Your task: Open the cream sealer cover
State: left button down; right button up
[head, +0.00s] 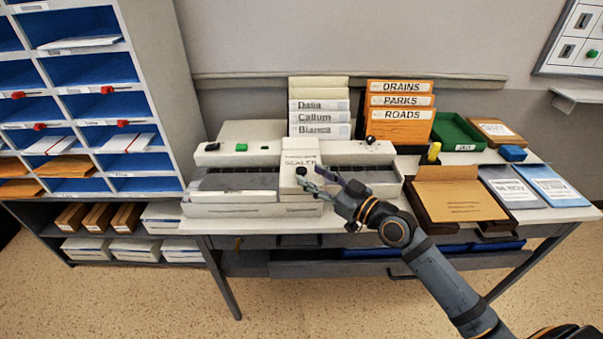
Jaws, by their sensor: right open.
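The cream sealer (235,209) stands on the left part of the desk. Its raised middle cover (298,158) carries the label SEALER and looks shut. A small dark knob (301,171) sits at the front of the cover. My right gripper (316,179) is open, with its fingertips just right of and below the knob in the picture. It appears to hold nothing. I cannot tell whether a finger touches the cover. The fingers hide part of the sealer's right front. My left gripper is not in view.
An open brown box with a tan sheet (460,193) lies right of the sealer, close to my right arm. Orange files (400,113) and white name folders (319,118) stand behind. A green tray (458,131) and blue folders (555,185) lie right. Blue pigeonholes (95,70) stand left.

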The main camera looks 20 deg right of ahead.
aim_at(305, 172)
jog(key=x, duration=0.5)
jog(key=shift+s, duration=0.1)
grip_shut()
dwell(0.3)
